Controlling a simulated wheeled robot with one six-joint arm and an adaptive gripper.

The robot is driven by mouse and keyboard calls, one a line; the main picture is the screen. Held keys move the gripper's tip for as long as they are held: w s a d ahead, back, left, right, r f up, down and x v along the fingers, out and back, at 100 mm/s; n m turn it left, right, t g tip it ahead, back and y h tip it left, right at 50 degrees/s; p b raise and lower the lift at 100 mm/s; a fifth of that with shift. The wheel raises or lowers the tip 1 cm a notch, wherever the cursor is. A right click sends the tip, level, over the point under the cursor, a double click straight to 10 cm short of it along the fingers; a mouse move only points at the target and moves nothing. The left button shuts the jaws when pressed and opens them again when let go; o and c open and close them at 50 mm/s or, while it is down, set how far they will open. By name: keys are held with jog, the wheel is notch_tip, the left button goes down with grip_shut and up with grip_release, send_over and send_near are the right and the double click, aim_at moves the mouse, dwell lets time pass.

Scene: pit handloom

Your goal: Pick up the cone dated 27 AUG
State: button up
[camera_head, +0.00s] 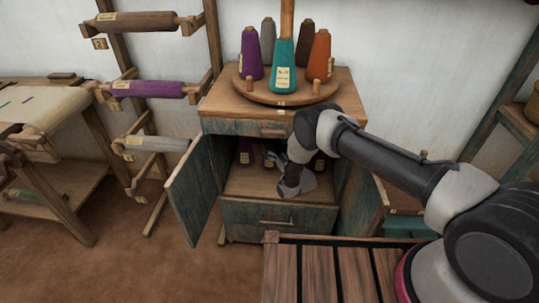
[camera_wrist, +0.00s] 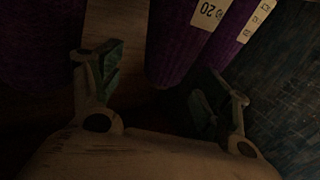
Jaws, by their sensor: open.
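My gripper (camera_wrist: 158,92) is open inside the cabinet, with its two fingers apart and nothing held between them. In the wrist view a purple cone (camera_wrist: 178,50) stands just beyond the fingers, with a cream label (camera_wrist: 209,12) on which the digits look like 20, upside down. Another purple cone (camera_wrist: 238,40) is behind it to the right, and a dark purple cone (camera_wrist: 38,40) is at the left edge. In the head view a purple cone (camera_head: 246,152) shows in the dark cabinet opening. I cannot read a 27 AUG date on any label.
The cabinet (camera_head: 275,187) has its door (camera_head: 190,193) swung open on the left. A round carousel (camera_head: 262,95) on top holds purple, grey, teal, brown and orange cones. A rack with rolls (camera_head: 146,89) stands left. A slatted wooden surface (camera_head: 318,275) is in front.

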jog(key=x, duration=0.4)
jog(key=shift+a+r, duration=0.2)
jog(key=shift+a, duration=0.15)
jog(key=c, duration=1.5)
jog(key=shift+c, duration=0.4)
jog(key=shift+s+r, duration=0.1)
jog(key=shift+r, duration=0.05)
